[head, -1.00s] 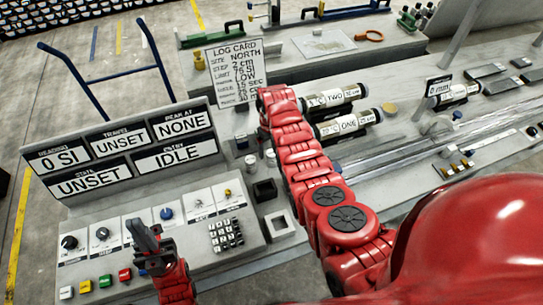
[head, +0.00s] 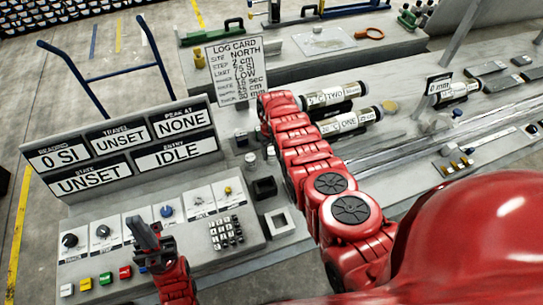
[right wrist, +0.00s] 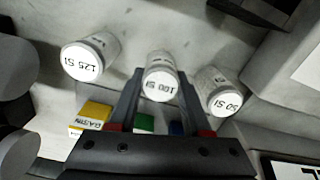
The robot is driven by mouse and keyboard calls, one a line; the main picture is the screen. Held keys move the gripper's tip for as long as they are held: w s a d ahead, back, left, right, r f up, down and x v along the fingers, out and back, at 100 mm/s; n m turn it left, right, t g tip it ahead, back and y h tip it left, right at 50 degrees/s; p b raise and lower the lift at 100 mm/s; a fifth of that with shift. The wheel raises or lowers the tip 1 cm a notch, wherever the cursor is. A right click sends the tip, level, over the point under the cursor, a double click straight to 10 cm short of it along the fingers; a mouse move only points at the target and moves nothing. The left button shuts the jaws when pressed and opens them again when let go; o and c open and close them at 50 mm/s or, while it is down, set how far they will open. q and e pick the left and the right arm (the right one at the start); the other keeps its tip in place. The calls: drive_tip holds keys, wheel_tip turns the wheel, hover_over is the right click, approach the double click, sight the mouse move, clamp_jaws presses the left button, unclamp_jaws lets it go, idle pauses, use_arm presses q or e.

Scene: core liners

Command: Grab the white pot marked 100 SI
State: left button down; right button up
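In the right wrist view the white pot marked 100 SI (right wrist: 161,86) has its round labelled end toward the camera. My right gripper (right wrist: 160,90) is open, with one dark finger on each side of this pot. I cannot tell whether the fingers touch it. The white pot marked 125 SI (right wrist: 85,62) is to its left and the pot marked 50 SI (right wrist: 222,98) to its right. In the head view my red right arm reaches toward the log card, and its gripper is hidden. My left gripper (head: 145,238) is above the control panel; its finger gap is unclear.
Yellow (right wrist: 92,115) and green (right wrist: 144,123) blocks show near the right gripper's fingers. In the head view, a log card (head: 235,70) stands beyond the right arm, core tubes (head: 345,123) lie right of it, and the display panel (head: 120,155) stands at left.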

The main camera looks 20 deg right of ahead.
clamp_jaws()
drive_tip(key=shift+r, duration=0.2)
